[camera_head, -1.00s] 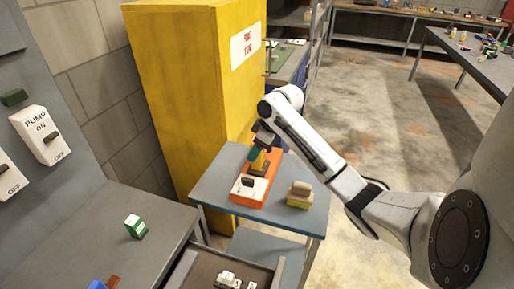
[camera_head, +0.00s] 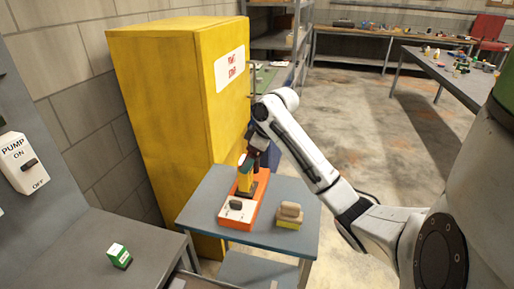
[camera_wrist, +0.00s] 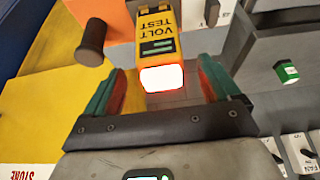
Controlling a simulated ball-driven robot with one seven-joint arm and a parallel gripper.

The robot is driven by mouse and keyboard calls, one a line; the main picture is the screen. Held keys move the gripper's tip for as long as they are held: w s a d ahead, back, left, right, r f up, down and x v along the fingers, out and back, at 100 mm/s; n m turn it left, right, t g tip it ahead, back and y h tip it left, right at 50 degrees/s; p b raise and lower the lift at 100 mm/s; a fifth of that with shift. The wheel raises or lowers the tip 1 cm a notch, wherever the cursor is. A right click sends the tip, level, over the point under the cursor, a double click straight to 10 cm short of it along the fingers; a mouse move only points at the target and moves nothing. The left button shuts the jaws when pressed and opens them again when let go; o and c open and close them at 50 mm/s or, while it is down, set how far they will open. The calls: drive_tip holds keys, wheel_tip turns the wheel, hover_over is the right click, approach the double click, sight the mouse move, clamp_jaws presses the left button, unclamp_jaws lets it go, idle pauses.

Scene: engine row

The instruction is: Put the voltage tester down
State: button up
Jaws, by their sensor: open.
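The voltage tester (camera_head: 245,175) is yellow and appears upright on the dark rear part of an orange box (camera_head: 254,214). In the wrist view the tester (camera_wrist: 160,38) shows its "VOLT TEST" label and a glowing white end with a red rim. My gripper (camera_wrist: 161,84) is open, with one green-and-red finger on each side of the tester's glowing end and visible gaps between. In the head view my gripper (camera_head: 255,154) is at the tester's top, partly hidden by my arm.
The orange box has a white panel and a dark knob (camera_head: 237,205). It stands on a small grey-blue table (camera_head: 200,205), left of a tan and yellow block (camera_head: 289,215). A tall yellow cabinet (camera_head: 165,120) stands behind. A green-and-white box (camera_head: 119,256) sits on the left bench.

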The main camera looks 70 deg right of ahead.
drive_tip(key=v, duration=0.6)
drive_tip(key=shift+r+b, duration=0.15)
drive_tip(key=shift+b, duration=0.15)
drive_tip(key=shift+s, duration=0.1)
